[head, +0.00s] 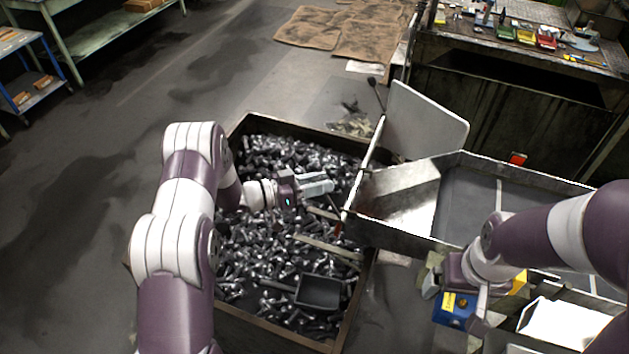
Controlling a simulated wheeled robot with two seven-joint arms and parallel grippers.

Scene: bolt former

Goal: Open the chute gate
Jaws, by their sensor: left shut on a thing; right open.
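The grey metal chute (400,195) slopes at the centre right, with its mouth over the bolt bin. A flat pale plate (428,118) stands upright at its far side. A thin bar runs along the chute's mouth, and a lever with a black knob (372,82) rises at its far end. I cannot tell which of these parts is the gate. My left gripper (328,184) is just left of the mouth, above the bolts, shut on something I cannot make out. My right gripper (478,318) is open at the lower right, its fingers mostly hidden.
A dark bin (240,335) full of bolts stands under the chute, with a black scoop (320,291) in it. A blue box (453,309) is beside my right gripper. A workbench (500,40) stands at the back right. The floor at left is clear.

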